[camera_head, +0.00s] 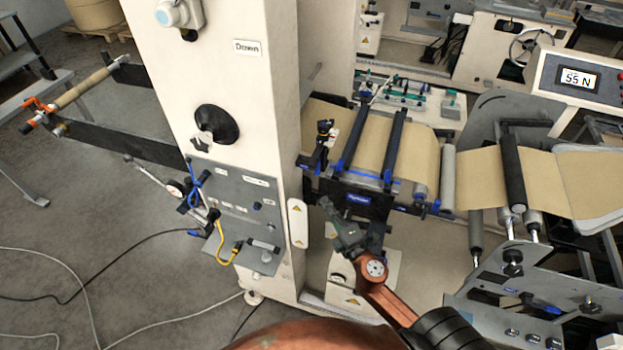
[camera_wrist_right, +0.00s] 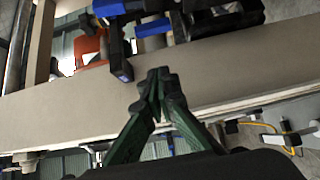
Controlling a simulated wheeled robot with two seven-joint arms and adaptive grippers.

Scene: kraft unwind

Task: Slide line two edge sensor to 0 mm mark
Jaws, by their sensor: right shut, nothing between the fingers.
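A small black bracketed device with a dark knob (camera_head: 324,130), which looks like the edge sensor, stands at the left edge of the brown kraft web (camera_head: 415,150), beside the blue-ended guide bars. Its scale and 0 mm mark are too small to read. My right gripper (camera_head: 325,204) is below and in front of that device, apart from it, by the machine's cream column. In the right wrist view the green fingers (camera_wrist_right: 160,78) meet at the tips, shut and empty, in front of a pale beam. Black and blue parts (camera_wrist_right: 117,48) show above them. My left gripper is not in view.
The cream column (camera_head: 243,100) carries a black knob (camera_head: 217,124) and a grey panel (camera_head: 235,205) with cables. A black plate with a blue label (camera_head: 357,200) sits just right of my right gripper. A display (camera_head: 578,78) reads 55 N. Rollers stand at the right.

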